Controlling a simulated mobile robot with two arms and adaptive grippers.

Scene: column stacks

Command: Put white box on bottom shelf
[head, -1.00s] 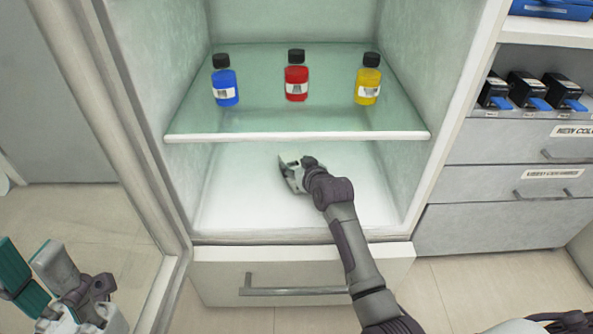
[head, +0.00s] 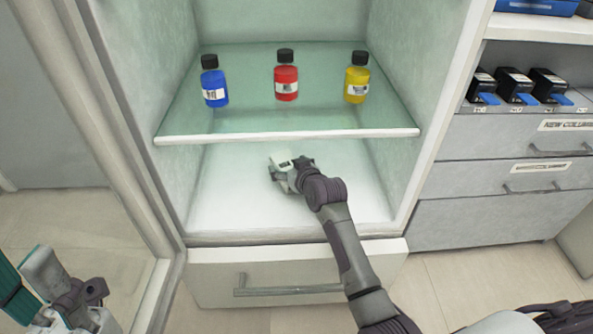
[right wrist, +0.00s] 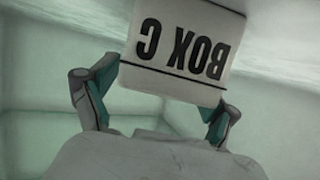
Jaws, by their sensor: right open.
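The white box (right wrist: 187,45), marked "BOX C", appears upside down in the right wrist view, between and just beyond the fingertips. In the head view its pale top (head: 283,158) shows beside my right gripper (head: 282,174), over the bottom shelf (head: 235,205). The gripper's fingers (right wrist: 158,108) are open around the box's near end; whether the pads touch it is unclear. Whether the box rests on the shelf is also hard to tell. My left gripper (head: 30,285) is at the lower left, open and empty, outside the cabinet.
The glass upper shelf (head: 240,122) is above my right arm and holds a blue bottle (head: 214,88), a red bottle (head: 286,82) and a yellow bottle (head: 357,84). The open door (head: 115,130) stands at left. A closed drawer (head: 215,275) is below. The bottom shelf has free room both sides.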

